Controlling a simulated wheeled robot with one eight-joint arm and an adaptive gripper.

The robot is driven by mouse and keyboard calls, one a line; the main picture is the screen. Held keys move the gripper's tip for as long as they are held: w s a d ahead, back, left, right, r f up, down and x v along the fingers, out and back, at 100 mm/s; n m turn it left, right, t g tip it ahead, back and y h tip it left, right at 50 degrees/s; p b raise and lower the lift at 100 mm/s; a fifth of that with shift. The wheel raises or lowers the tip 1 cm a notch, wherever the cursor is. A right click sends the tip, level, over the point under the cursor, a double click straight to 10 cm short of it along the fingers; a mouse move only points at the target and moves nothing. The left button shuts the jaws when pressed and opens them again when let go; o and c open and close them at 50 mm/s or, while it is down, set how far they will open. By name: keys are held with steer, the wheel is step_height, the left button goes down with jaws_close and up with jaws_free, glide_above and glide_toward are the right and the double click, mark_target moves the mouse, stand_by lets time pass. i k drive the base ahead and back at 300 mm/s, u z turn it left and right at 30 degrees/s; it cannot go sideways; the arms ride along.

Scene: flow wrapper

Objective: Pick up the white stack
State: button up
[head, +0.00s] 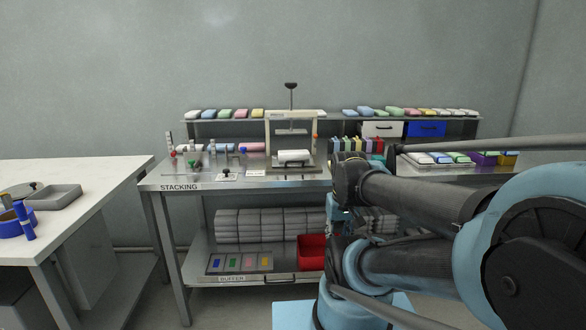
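A white block (294,156), which looks like the white stack, lies flat on the base of a cream-framed press (270,130) on the steel table marked STACKING (235,181). The press plate hangs above it with a gap. Whether the block is made of several layers is too small to tell. My arm (420,200) comes in from the right and folds in front of the table's right part, to the right of the press. My gripper cannot be made out in this view.
A back shelf (330,119) carries coloured and white packs. A tray of packs (438,158) lies at the right, partly behind my arm. Small fixtures stand left of the press. A red bin (311,252) is on the lower shelf. A white table (75,174) stands left.

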mark_target(283, 155)
steer(key=k, duration=1.2)
steer(key=z, duration=0.55)
steer(key=i, duration=1.75)
steer(key=u, duration=0.6)
